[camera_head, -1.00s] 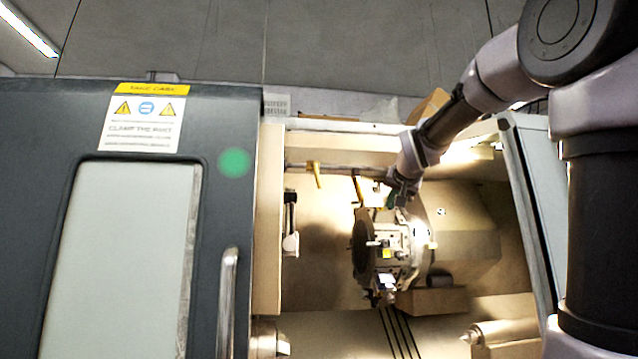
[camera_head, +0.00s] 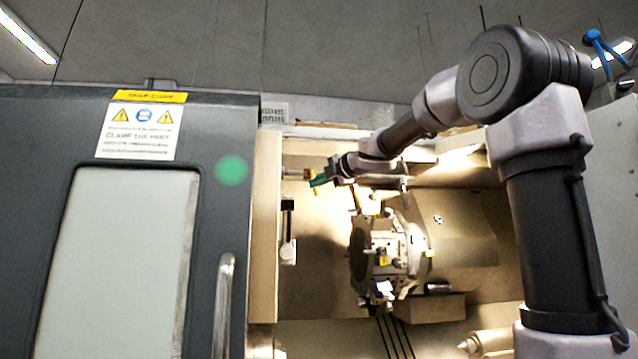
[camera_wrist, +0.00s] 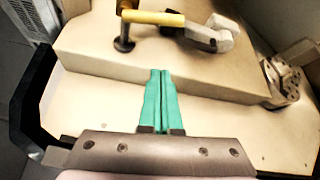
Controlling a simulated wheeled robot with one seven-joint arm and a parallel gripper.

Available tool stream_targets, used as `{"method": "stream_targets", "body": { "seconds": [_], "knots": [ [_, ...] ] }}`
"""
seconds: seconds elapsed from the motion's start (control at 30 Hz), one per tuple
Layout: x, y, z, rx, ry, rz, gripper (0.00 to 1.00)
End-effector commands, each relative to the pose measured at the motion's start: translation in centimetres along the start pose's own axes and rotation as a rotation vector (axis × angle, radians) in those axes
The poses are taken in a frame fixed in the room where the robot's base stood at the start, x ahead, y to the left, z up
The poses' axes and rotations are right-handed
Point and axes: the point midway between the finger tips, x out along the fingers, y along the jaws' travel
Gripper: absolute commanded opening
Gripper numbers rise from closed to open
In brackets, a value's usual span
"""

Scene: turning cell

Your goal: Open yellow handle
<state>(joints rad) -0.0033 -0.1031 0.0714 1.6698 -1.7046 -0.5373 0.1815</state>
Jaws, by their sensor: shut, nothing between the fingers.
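The yellow handle (camera_wrist: 152,18) shows in the wrist view as a short bar lying crosswise near the top. A dark round knob (camera_wrist: 124,43) sits below its left end. My gripper (camera_wrist: 160,72) has its green fingers pressed together with nothing between them. The fingertips point at the handle and appear a little short of it, apart from it. In the head view my gripper (camera_head: 314,182) is inside the machine near the upper back wall. The handle is hard to make out beside it there.
The tool turret (camera_head: 385,250) stands below and to the right of my gripper. The dark sliding door (camera_head: 235,215) is on the left, with a vertical metal bar (camera_head: 223,305). A grey jointed fitting (camera_wrist: 215,35) sits right of the handle.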

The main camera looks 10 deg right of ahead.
Motion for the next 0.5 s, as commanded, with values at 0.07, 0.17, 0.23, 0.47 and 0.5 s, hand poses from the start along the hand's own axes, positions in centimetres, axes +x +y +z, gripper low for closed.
{"method": "stream_targets", "body": {
  "seconds": [0.07,0.17,0.23,0.47,0.5],
  "knots": [
    [1.8,-0.1,-0.1,0.003,0.003,-0.001,0.00],
    [4.1,-0.1,0.0,0.003,0.002,-0.001,0.00],
    [5.6,-0.1,0.0,0.004,0.001,0.000,0.00],
    [7.1,0.0,2.0,0.004,-0.006,0.001,0.00],
    [6.9,0.0,2.4,0.004,-0.005,0.001,0.00]
  ]
}}
